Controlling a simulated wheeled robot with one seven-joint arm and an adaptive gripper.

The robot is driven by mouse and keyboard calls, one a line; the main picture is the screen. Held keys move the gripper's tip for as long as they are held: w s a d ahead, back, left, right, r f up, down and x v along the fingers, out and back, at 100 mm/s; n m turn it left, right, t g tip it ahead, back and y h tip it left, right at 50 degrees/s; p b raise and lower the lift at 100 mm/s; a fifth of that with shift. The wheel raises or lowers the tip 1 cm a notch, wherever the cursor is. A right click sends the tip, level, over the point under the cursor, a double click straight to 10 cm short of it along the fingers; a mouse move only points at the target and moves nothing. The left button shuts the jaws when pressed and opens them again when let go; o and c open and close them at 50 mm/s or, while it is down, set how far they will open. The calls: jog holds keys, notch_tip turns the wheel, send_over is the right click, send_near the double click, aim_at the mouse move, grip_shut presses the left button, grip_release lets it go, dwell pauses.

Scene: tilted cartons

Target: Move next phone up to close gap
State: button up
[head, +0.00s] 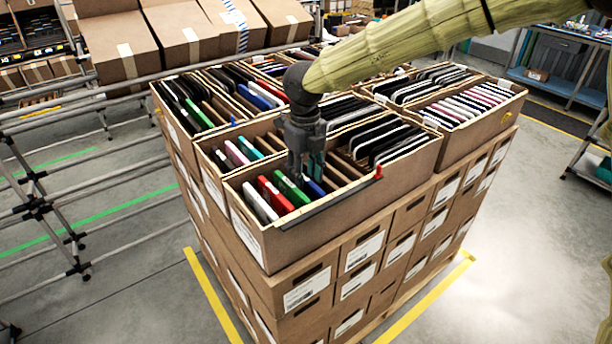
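The front carton (335,207) on the stack holds a row of upright, leaning phones. From the left these are a white phone (260,204), red phones (277,196), a green phone (291,188) and a blue phone (314,187). Brown dividers (345,168) and several dark phones (388,146) fill the right part. My gripper (307,168) points down into this carton, just above the green and blue phones. Something teal shows beside its fingers. The fingers are small and partly hidden, so I cannot tell whether they hold a phone.
Other open cartons of phones surround the front one, including one with pink and white phones (475,107) at right. A red clip (379,172) sits on the front carton's rim. A pipe rack (70,190) stands left, closed boxes (190,35) behind. Floor at front right is clear.

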notch_tip(320, 180, up, 11)
dwell(0.4)
jog(key=shift+r, duration=0.1)
notch_tip(320, 180, up, 7)
jog(key=p, duration=0.7)
dwell(0.4)
